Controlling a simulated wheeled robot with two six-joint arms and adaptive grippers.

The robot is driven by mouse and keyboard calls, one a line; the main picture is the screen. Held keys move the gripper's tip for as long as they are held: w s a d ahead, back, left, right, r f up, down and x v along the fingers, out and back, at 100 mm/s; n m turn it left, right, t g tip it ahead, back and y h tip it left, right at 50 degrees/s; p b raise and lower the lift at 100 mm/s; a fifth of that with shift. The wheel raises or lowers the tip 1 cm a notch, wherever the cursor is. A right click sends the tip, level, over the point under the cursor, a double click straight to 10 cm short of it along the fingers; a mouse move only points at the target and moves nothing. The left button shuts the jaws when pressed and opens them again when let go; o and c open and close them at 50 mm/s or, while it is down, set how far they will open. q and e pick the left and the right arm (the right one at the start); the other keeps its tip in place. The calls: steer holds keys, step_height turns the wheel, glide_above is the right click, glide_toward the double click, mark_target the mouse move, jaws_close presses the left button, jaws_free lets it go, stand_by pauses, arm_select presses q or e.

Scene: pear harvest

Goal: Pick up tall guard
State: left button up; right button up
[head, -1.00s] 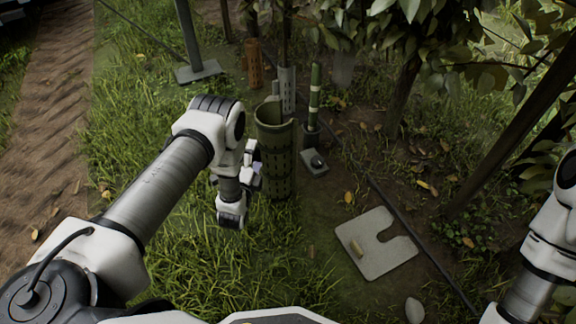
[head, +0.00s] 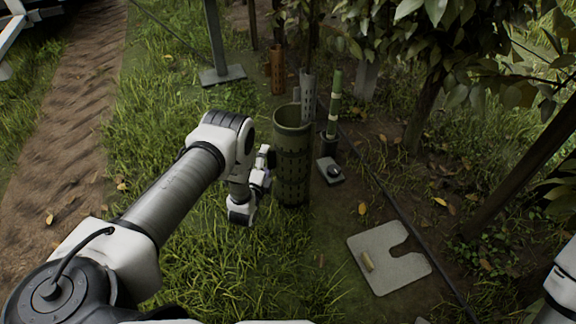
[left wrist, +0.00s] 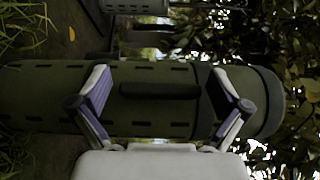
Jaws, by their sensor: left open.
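The tall guard (head: 292,160) is a dark green upright tube with rows of slots, standing in the grass at the centre of the head view. In the left wrist view the guard (left wrist: 45,95) lies sideways across the picture, with a dark handle-like bar (left wrist: 160,90) on its near side. My left gripper (head: 265,170) is just left of the guard in the head view. In the left wrist view its open fingers (left wrist: 160,85) are spread in front of the guard, one near each end of the bar. Contact cannot be told. My right gripper is out of view.
Behind the guard stand a grey slotted guard (head: 308,95), a rust-brown guard (head: 277,70) and a slim green post (head: 335,100). A small grey block (head: 330,171) lies close by on the right. A notched flat plate (head: 392,262) and a dark hose (head: 400,207) lie right.

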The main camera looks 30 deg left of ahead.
arm_select(q)
steer(key=c, duration=1.3)
steer(key=shift+r, duration=0.2)
